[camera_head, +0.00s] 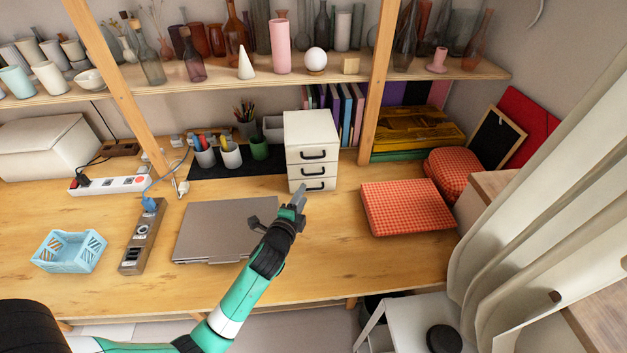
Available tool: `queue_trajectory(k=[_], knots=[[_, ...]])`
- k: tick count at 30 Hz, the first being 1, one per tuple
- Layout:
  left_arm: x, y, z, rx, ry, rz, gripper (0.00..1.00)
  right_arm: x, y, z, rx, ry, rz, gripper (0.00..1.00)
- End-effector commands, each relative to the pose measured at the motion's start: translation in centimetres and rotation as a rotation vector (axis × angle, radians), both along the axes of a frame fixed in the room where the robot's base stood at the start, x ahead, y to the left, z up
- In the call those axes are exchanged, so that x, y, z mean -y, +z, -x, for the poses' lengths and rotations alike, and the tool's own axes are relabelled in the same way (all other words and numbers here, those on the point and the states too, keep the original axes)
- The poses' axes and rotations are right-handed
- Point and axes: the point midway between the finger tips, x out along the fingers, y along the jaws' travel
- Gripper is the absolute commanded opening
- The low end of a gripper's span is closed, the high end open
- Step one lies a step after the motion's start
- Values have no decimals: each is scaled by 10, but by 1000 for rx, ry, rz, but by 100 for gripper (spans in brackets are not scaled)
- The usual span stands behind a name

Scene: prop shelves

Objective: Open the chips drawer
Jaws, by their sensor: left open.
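A small white drawer unit (308,131) stands on the wooden desk below the shelf, at the picture's centre. It has three stacked drawers, each with a black handle: top (313,156), middle (314,172) and bottom (314,188). All three look shut. I see no label that tells which one is the chips drawer. My left gripper (279,208) is open and empty, in front of the unit and slightly left of its bottom handle. One finger reaches up near the bottom drawer's front; I cannot tell whether it touches. My right gripper is not in view.
A closed laptop (221,226) lies left of my gripper. A red checkered box (407,207) lies to the right. Pen cups (231,154) stand left of the drawer unit. A power strip (143,237) and a blue basket (70,250) are further left. Bare desk lies before the red box.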

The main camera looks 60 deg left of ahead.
Motion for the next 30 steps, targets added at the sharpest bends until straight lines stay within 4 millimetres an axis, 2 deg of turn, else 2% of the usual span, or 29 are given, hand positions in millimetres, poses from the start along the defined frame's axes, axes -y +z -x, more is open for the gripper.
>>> queue_trajectory(k=[5,15,19,27,28,30], knots=[[-19,-7,-18,2,1,1,42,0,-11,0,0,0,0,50],[-68,-23,-67,1,1,0,42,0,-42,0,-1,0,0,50],[-77,-23,-76,2,-1,0,42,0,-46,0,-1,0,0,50],[-79,-22,-78,1,-1,1,42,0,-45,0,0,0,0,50],[-79,-22,-78,0,-1,0,40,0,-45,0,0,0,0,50],[-79,-22,-78,0,-1,0,28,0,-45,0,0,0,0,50]])
